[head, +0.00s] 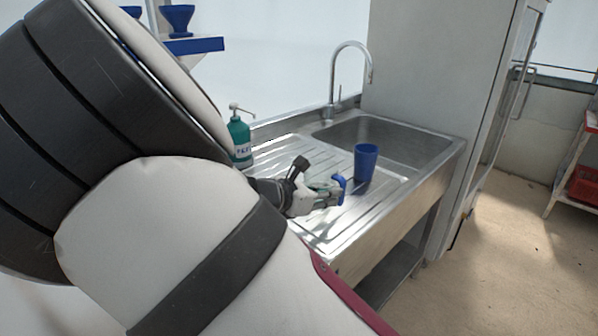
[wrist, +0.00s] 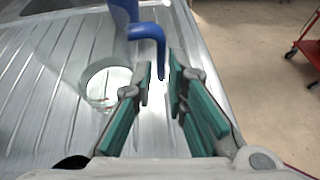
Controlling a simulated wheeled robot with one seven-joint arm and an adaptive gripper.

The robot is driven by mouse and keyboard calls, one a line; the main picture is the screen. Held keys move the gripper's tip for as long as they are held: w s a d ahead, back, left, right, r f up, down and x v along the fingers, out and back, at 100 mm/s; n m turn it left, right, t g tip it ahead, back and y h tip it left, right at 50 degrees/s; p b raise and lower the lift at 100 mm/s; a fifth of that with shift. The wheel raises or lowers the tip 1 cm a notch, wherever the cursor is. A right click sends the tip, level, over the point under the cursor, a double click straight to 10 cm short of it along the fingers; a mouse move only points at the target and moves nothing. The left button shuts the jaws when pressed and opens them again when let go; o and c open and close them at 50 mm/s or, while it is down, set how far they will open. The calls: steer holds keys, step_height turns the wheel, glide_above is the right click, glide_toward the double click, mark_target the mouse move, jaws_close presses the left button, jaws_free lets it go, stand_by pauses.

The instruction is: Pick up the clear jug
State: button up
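The clear jug (wrist: 106,88) stands on the ridged metal drainboard. In the wrist view its see-through body and round base are left of my fingers, with faint red marks near the base. Its blue handle (wrist: 148,32) reaches over to the right and bends down, its lower end showing in the gap between my fingertips. My gripper (wrist: 160,82) is open, with green pads on both sides of that end; I cannot tell if they touch it. In the head view my gripper (head: 325,190) is at the blue handle (head: 341,187); the clear body barely shows there.
A blue cup (head: 366,163) stands on the drainboard (head: 335,222) just beyond my gripper, near the sink basin (head: 400,139). A green pump bottle (head: 239,140) stands at the back left. A tap (head: 334,82) rises behind. The drainboard's front is clear.

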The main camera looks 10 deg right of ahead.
mark_target(341, 203)
steer(key=shift+b+x, duration=0.7)
steer(key=shift+x, duration=2.1)
steer(key=shift+d+r, duration=0.1)
jaws_close()
steer(key=shift+r, duration=0.25)
